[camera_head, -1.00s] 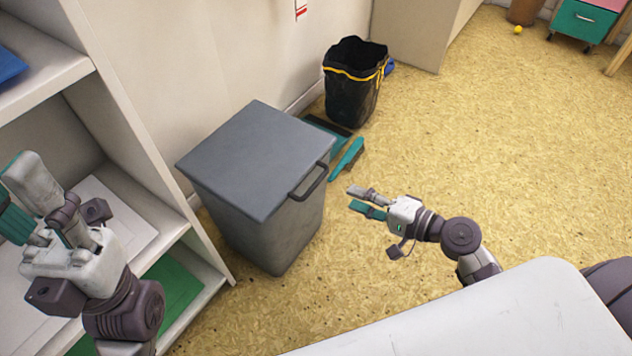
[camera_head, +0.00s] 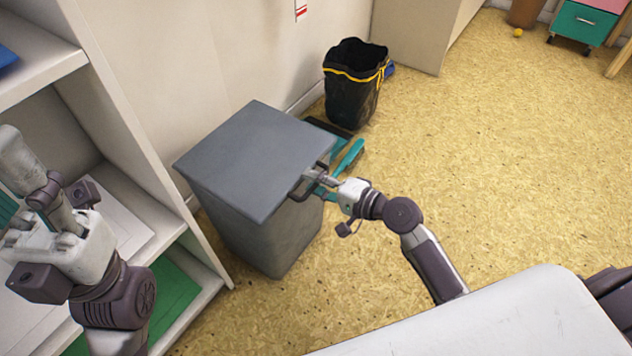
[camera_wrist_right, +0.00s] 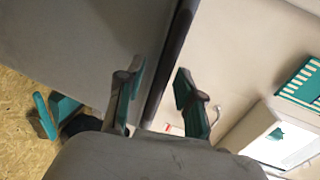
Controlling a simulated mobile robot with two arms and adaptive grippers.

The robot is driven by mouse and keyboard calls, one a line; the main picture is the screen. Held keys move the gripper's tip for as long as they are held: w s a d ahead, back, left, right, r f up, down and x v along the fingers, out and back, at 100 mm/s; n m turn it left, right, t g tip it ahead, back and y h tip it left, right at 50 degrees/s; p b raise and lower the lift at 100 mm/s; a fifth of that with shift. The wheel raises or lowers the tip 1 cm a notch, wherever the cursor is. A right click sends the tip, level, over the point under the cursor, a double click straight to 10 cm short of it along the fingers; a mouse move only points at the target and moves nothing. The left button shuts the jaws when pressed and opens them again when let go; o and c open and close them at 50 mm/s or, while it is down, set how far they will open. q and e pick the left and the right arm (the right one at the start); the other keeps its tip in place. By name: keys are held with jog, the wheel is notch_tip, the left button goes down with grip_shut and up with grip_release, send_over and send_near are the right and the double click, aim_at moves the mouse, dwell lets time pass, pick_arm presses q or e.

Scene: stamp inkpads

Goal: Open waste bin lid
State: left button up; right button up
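The waste bin (camera_head: 268,240) is a grey box standing on the floor beside the shelf.
A white shelf (camera_head: 135,150) stands left of the bin. A white surface (camera_head: 500,320) fills the lower right. The floor on the right is clear.

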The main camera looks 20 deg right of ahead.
grip_shut()
jog(key=shift+r, duration=0.1)
